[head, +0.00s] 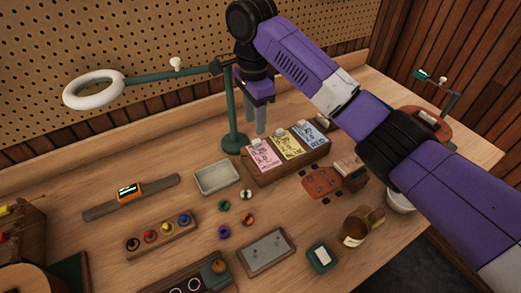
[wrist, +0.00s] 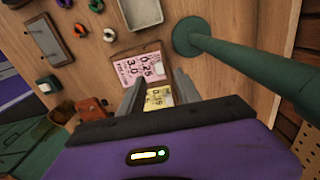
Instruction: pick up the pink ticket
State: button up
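The pink ticket (head: 264,157) lies at the left end of a wooden holder (head: 255,179), beside a yellow ticket (head: 288,144) and a blue ticket (head: 312,133). In the wrist view the pink ticket (wrist: 138,68) shows just beyond my fingertips, and the yellow ticket (wrist: 158,98) is between the fingers. My gripper (head: 256,130) is above and behind the holder, fingers pointing down. In the wrist view my gripper (wrist: 160,90) is open, with nothing held. The blue ticket is hidden there by my gripper body.
A green lamp post (head: 235,110) with a round base (wrist: 188,37) stands close beside my gripper. A grey tray (head: 217,177) lies left of the holder. A reddish-brown leather piece (head: 321,181) lies in front. The pegboard wall (head: 150,50) is behind.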

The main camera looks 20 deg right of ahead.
aim_at(258, 140)
jog(key=f, duration=0.3)
jog(key=f+b, duration=0.1)
jog(key=f, duration=0.1)
jog(key=shift+d+f, duration=0.3)
jog(key=shift+d, duration=0.05)
jog(key=shift+f, duration=0.5)
grip_shut()
